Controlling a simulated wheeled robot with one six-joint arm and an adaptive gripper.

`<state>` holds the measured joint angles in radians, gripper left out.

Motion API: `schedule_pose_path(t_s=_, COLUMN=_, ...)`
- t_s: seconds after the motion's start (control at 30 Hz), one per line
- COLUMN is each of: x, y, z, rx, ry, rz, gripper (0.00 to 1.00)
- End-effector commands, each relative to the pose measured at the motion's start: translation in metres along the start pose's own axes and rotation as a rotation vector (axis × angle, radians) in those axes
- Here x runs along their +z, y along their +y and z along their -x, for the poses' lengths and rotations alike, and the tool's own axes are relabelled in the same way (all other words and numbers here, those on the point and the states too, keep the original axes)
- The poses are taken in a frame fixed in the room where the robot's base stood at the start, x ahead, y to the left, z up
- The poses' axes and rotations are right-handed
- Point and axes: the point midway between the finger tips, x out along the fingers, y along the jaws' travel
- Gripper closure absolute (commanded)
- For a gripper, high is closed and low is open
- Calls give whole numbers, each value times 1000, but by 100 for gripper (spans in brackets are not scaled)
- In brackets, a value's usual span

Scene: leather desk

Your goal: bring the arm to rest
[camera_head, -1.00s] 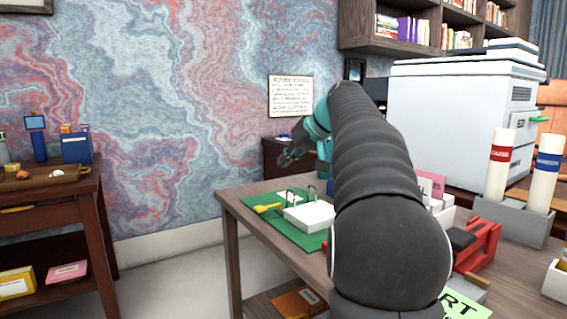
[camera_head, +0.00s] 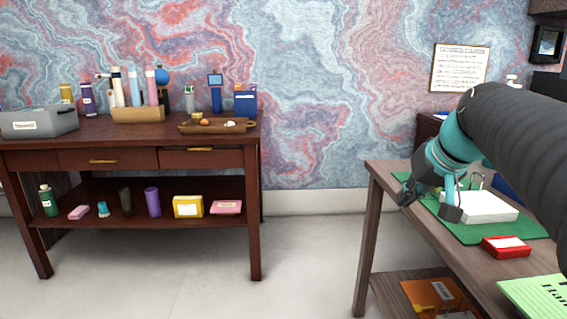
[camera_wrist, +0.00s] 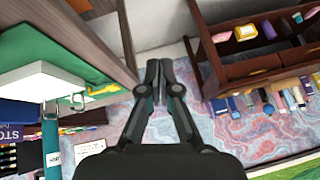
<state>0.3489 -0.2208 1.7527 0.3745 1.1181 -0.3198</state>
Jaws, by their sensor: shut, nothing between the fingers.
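My gripper (camera_head: 428,200) is at the right of the head view, over the near left part of the desk with the green mat (camera_head: 468,233). It is teal and dark grey and holds nothing. In the wrist view my gripper (camera_wrist: 158,66) has its two dark fingers together, pointing away from the camera. Past the fingertips are the floor and the desk's edge. My dark sleeved arm comes in from the right edge and hides part of the desk.
A white box (camera_head: 480,207) lies on the mat, with a red box (camera_head: 506,247) beside it. A dark red side table (camera_head: 120,131) with bottles, a grey bin (camera_head: 38,122) and a wooden tray (camera_head: 215,126) stands at the left. Clear floor (camera_head: 310,260) lies between the tables.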

Motion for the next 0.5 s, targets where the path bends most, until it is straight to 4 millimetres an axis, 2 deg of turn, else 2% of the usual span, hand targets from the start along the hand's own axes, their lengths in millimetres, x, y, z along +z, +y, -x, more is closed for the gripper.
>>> schedule_pose_path(t_s=0.03, x=26, y=-12, z=-2, rx=11, ry=-15, rz=13, gripper=100)
schedule_pose_path(t_s=0.2, x=109, y=-32, z=-13, rx=64, ry=-55, rz=45, gripper=100)
schedule_pose_path(t_s=0.4, x=203, y=-38, z=-31, rx=118, ry=-81, rz=99, gripper=100)
schedule_pose_path(t_s=0.5, x=237, y=-35, z=-40, rx=137, ry=-86, rz=122, gripper=100)
